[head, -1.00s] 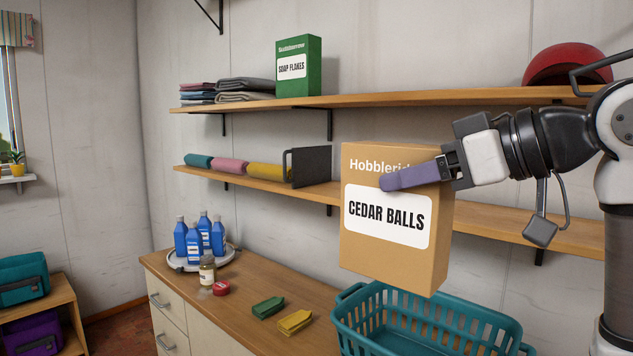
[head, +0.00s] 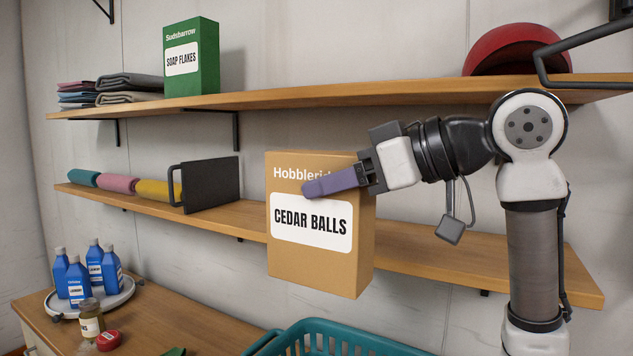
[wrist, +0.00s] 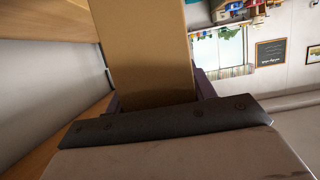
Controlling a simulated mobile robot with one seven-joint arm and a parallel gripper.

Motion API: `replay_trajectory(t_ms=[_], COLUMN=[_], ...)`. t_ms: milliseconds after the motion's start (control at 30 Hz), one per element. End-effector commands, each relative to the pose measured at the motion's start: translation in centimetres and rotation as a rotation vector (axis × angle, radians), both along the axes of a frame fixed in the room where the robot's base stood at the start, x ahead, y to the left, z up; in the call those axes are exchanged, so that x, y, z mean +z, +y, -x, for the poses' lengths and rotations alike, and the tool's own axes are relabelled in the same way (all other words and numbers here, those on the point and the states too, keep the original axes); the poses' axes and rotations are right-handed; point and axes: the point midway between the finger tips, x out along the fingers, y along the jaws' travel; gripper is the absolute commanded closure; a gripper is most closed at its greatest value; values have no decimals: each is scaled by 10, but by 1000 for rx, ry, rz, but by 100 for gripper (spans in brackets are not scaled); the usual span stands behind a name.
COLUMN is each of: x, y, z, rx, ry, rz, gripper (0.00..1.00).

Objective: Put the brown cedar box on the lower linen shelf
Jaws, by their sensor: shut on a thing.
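The brown cedar box (head: 318,268), labelled "CEDAR BALLS", is upright in the head view, held in front of the lower linen shelf (head: 440,258). My gripper (head: 335,182) is shut on its upper part, one purple finger across the front face. The far finger is hidden behind the box. In the wrist view the box (wrist: 152,50) stands between the fingers. The box covers part of the lower shelf; I cannot tell how wide the gap between box and shelf edge is.
On the lower shelf, rolled cloths (head: 118,183) and a dark bookend (head: 211,185) stand left of the box. The shelf's right part looks bare. The upper shelf (head: 330,95) holds a green soap box (head: 191,75) and a red object (head: 517,48). A teal basket (head: 345,338) sits below.

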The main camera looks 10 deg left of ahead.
Motion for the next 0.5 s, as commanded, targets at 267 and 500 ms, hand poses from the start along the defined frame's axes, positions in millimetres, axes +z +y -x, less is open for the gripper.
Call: replay_trajectory(t_ms=[267, 500], x=[6, 6], y=[-19, -37], z=[-55, -111], rx=[-4, -2], ry=[8, 5], rz=[-4, -3], gripper=[90, 90])
